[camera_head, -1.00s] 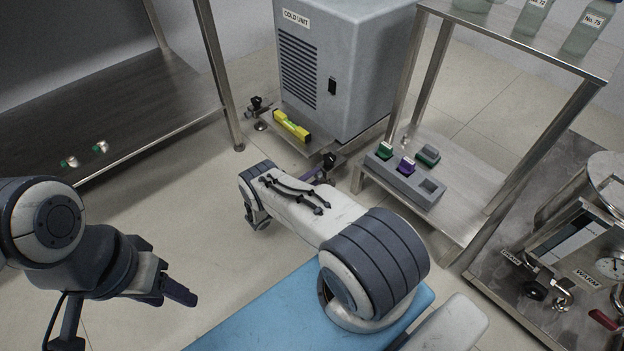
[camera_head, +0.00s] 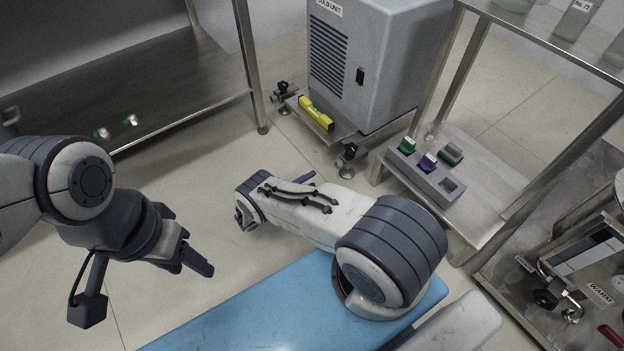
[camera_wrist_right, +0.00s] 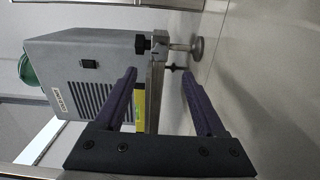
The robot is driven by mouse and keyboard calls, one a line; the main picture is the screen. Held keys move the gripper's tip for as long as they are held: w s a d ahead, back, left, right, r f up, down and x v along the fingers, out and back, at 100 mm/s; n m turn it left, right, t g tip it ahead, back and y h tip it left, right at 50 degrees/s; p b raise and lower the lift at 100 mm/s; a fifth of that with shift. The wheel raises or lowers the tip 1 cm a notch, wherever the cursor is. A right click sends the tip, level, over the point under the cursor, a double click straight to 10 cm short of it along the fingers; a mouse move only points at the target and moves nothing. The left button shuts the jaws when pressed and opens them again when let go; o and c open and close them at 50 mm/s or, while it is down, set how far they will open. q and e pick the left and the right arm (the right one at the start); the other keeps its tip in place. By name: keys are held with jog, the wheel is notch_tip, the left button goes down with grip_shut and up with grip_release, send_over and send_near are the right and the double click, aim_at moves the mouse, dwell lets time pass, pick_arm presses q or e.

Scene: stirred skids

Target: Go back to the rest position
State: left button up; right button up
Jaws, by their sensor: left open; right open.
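My left gripper (camera_head: 190,260) hangs empty over bare floor at the left of the head view, clear of everything. Its fingers are seen from the side. My right arm reaches out over the blue surface at the middle. Its gripper (camera_head: 305,178) is mostly hidden behind its own wrist, with one purple finger tip showing. In the right wrist view my right gripper (camera_wrist_right: 160,80) is open, its two purple fingers wide apart and nothing held. Beyond them are the grey cold unit (camera_head: 372,75) and a levelling foot of its stand (camera_wrist_right: 195,48).
A yellow level (camera_head: 316,113) lies on the cold unit's stand. A grey block (camera_head: 425,175) with green and purple pieces sits on the low shelf of a steel rack (camera_head: 480,215). A steel bench (camera_head: 165,100) stands at back left. The floor between is free.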

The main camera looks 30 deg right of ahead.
dwell(0.4)
jog(key=a+r+n+g+y+p, duration=0.1)
jog(key=a+r+y+p, duration=0.3)
jog(key=r, duration=0.6)
jog(key=w+a+r+g+y+p, duration=0.1)
jog(key=a+r, duration=0.5)
jog(key=r, duration=0.4)
jog(key=a+r+n+g+y+p, duration=0.1)
jog(key=a+r+y+p, duration=0.15)
jog(key=a+r, duration=0.55)
jog(key=s+a+r+n+y+p, duration=0.1)
jog(key=s+a+r+y+p, duration=0.15)
jog(key=s+r, duration=0.5)
jog(key=s+a+r+n+y+p, duration=0.1)
jog(key=s+a+r+y+p, duration=0.3)
jog(key=r, duration=0.7)
jog(key=s+a+r+n+t+y+p, duration=0.1)
jog(key=s+r+y, duration=0.25)
jog(key=s, duration=0.45)
jog(key=s+r+n+y+p, duration=0.1)
jog(key=s+r+n+y, duration=0.1)
jog(key=s+r, duration=0.45)
notch_tip(320, 180, up, 36)
jog(key=s+p, duration=0.1)
jog(key=p, duration=3.6)
jog(key=shift+s+r+m+p, duration=0.15)
jog(key=shift+r+m+p, duration=0.05)
jog(key=shift+m+p, duration=0.1)
